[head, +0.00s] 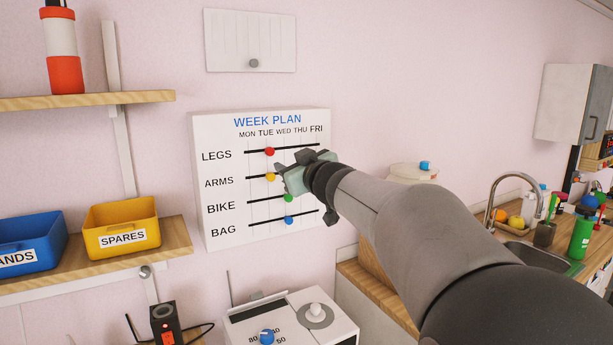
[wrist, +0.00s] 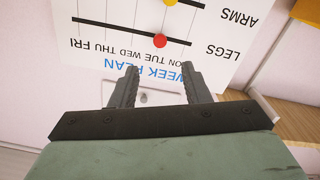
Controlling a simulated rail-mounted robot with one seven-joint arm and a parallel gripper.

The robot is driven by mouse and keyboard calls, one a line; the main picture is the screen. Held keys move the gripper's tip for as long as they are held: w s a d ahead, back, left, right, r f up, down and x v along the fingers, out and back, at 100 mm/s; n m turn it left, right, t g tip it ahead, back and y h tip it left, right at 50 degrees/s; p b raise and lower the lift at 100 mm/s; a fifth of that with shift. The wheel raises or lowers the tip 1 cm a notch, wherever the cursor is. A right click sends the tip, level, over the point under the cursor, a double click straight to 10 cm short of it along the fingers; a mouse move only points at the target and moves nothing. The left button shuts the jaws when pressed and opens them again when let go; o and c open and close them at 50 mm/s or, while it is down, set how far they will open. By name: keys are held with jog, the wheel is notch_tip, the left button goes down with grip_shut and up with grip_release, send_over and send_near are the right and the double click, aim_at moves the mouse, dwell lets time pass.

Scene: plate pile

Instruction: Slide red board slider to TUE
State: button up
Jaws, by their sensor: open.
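The week plan board (head: 212,170) hangs on the wall and shows upside down in the wrist view (wrist: 215,70). The red slider (head: 269,151) is a round knob on the LEGS rail, at about the second column line from the MON end, which is TUE. It also shows in the wrist view (wrist: 160,41), past the gap between my fingertips. My gripper (head: 292,166) is open and empty, in front of the board and to the right of the red slider. In the wrist view the fingers (wrist: 160,72) are apart from the knob.
Below are the yellow slider (head: 270,177), green slider (head: 288,198) and blue slider (head: 289,220); my gripper is near the yellow one in the head view. A shelf (head: 178,243) with a blue bin (head: 30,243) and a yellow bin (head: 120,228) is at left.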

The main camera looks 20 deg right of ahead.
jog(key=v, duration=0.6)
jog(key=shift+s, duration=0.3)
jog(key=s+d+f+m+g+h, duration=0.1)
jog(key=s+f+m+g+h, duration=0.4)
jog(key=f, duration=0.6)
jog(key=s+d+f+m+g+h, duration=0.1)
jog(key=s+d+f+g, duration=0.15)
jog(key=s+f, duration=0.65)
jog(key=s+a+f+g+y, duration=0.1)
jog(key=s+a+f+g, duration=0.3)
jog(key=s+f, duration=0.3)
jog(key=s+a+f+g+y, duration=0.1)
jog(key=s+a+f+g, duration=0.3)
jog(key=s+f, duration=0.4)
jog(key=s+g, duration=0.1)
jog(key=s, duration=0.1)
jog(key=shift+s+a, duration=0.3)
jog(key=shift+s, duration=0.05)
